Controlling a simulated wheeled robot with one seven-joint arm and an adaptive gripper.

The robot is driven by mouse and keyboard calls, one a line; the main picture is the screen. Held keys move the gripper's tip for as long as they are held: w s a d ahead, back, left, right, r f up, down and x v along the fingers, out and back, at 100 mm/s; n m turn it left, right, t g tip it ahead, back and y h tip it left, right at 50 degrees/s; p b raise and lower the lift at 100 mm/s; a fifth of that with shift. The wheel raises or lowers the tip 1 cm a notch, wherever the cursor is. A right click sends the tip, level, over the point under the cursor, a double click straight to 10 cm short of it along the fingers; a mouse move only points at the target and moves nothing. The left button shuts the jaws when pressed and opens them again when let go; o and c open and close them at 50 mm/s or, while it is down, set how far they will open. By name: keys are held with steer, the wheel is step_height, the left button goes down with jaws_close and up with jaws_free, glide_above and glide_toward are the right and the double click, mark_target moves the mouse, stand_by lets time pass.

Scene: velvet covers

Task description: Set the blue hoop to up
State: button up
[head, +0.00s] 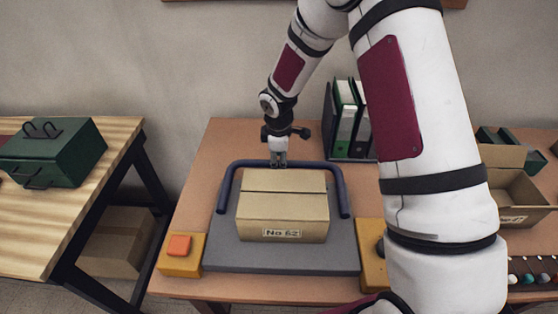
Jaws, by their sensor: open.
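The blue hoop (339,190) is a dark blue U-shaped bar on a grey base plate (280,259). I cannot tell the hoop's exact tilt from this view. My gripper (279,164) points down at the middle of the crossbar, with its fingers open. The fingertips overlap the bar in the picture; whether they touch it is unclear.
Yellow blocks flank the plate; the left one (181,262) carries an orange button (180,245). Binders (345,115) stand behind to the right. An open carton (520,202) sits at the right. A green toolbox (55,152) is on the wooden table at left. My arm hides part of the bench.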

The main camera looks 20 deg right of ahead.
steer(key=shift+w+f, duration=0.15)
steer(key=shift+f, duration=0.7)
jaws_close()
steer(key=shift+w+r, duration=0.1)
